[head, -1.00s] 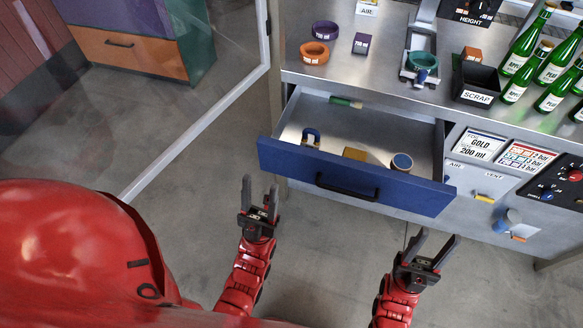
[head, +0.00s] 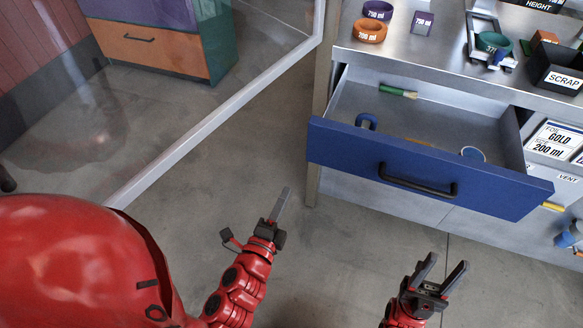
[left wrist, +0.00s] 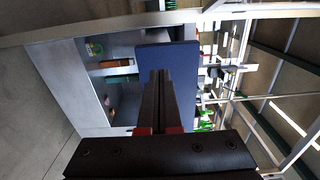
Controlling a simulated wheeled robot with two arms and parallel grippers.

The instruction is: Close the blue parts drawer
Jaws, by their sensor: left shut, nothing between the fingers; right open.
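The blue parts drawer (head: 340,144) stands pulled out of the steel bench in the head view, with a black bar handle (head: 418,187) on its front. Inside lie a green-handled brush (head: 398,92), a blue curved part (head: 367,120) and a round blue-rimmed piece (head: 472,154). My left gripper (head: 284,205) is shut and empty, in front of and left of the drawer, apart from it. In the left wrist view its shut fingers (left wrist: 158,95) overlap the blue drawer front (left wrist: 180,56). My right gripper (head: 447,272) is open and empty, below the drawer front.
On the bench top are purple and orange rings (head: 369,31), a clamp fixture with a green ring (head: 490,42) and a black scrap bin (head: 560,70). A glass panel with a pale frame (head: 220,118) stands at left. The floor before the drawer is clear.

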